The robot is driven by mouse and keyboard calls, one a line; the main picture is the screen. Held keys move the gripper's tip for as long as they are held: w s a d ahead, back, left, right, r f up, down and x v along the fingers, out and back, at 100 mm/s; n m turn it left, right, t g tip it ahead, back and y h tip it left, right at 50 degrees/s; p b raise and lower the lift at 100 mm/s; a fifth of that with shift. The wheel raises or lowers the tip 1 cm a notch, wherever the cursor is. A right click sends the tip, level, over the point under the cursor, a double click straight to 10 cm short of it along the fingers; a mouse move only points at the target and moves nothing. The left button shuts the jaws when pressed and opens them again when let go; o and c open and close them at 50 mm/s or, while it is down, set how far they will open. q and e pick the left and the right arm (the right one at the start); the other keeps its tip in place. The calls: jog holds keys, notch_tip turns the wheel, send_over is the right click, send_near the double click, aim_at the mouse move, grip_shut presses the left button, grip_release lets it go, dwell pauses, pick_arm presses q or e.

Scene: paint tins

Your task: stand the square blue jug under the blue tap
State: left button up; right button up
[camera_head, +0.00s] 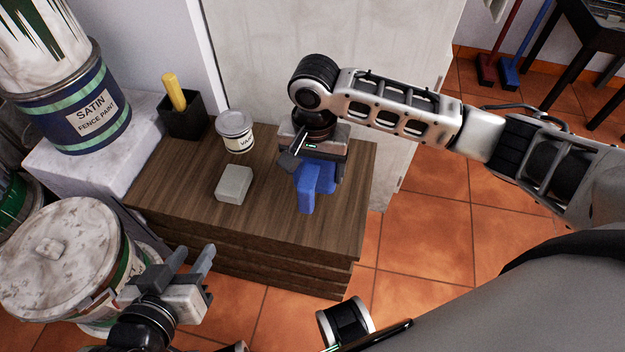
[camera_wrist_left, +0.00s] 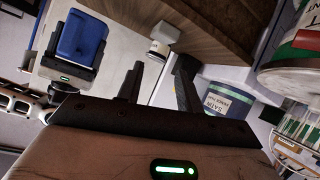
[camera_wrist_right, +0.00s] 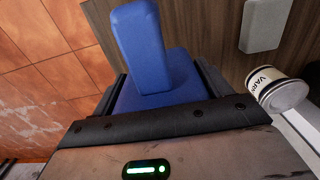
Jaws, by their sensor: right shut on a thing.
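The square blue jug (camera_head: 308,187) is at the right part of the wooden bench top in the head view. My right gripper (camera_head: 316,160) is shut on it, with a finger on either side in the right wrist view, where the jug (camera_wrist_right: 142,48) fills the middle. I cannot tell whether the jug touches the wood. It also shows in the left wrist view (camera_wrist_left: 82,42). My left gripper (camera_head: 190,265) is open and empty, low and left, in front of the bench and apart from the jug. No blue tap shows in any view.
The wooden bench (camera_head: 170,185) carries a grey block (camera_head: 233,184), a small white-lidded tin (camera_head: 236,133) and a black pot (camera_head: 183,118) with a yellow handle. Large paint tins (camera_head: 75,115) stand at left, another (camera_head: 60,258) near my left gripper. Tiled floor (camera_head: 430,250) lies open at right.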

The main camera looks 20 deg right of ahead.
jog(key=w+f, duration=0.1)
jog(key=w+f+b, duration=0.1)
jog(key=f, duration=0.1)
jog(key=shift+w+d, duration=0.2)
jog(key=shift+d, duration=0.2)
notch_tip(320, 180, down, 3)
jog(key=shift+w+r+b, duration=0.1)
jog(key=shift+r+b, duration=0.05)
jog(key=shift+b, duration=0.8)
jog(key=shift+f, duration=0.3)
jog(key=shift+r, duration=0.15)
pick_arm(q)
jog(key=r+t, duration=0.1)
jog(key=d+r+h, duration=0.1)
jog(key=shift+r+t, duration=0.4)
pick_arm(e)
jog(key=o, duration=1.1)
pick_arm(q)
jog(key=shift+f, duration=0.15)
